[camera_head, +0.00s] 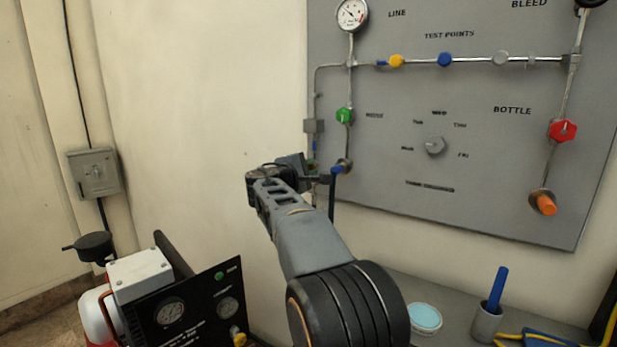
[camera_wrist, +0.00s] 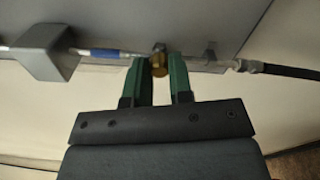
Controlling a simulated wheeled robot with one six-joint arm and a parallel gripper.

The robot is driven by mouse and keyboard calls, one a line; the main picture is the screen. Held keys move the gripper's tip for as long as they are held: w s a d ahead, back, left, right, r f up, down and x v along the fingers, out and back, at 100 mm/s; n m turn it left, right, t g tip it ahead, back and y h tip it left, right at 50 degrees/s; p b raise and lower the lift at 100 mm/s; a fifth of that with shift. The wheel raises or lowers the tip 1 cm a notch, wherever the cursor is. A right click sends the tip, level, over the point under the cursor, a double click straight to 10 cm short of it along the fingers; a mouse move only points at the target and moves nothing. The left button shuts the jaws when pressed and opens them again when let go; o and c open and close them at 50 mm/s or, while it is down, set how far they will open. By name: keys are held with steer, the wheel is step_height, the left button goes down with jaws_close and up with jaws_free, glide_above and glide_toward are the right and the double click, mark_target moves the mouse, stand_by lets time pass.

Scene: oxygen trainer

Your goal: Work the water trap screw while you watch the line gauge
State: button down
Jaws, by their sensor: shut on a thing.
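In the wrist view, the water trap screw (camera_wrist: 158,68) is a small brass knob on the thin pipe, between the green fingers of my gripper (camera_wrist: 158,61). The fingers are shut on it. In the head view my gripper (camera_head: 311,168) is at the panel's lower left edge, and it hides the screw there.
A black instrument case (camera_head: 190,305) stands lower left. A cup (camera_head: 487,325) and a light-blue-topped tub (camera_head: 425,318) are on the bench.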

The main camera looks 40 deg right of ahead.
steer(key=shift+m, duration=0.3)
steer(key=c, duration=1)
jaws_free()
steer(key=v, duration=1.3)
steer(key=shift+s+a, duration=0.15)
steer(key=shift+a, duration=0.2)
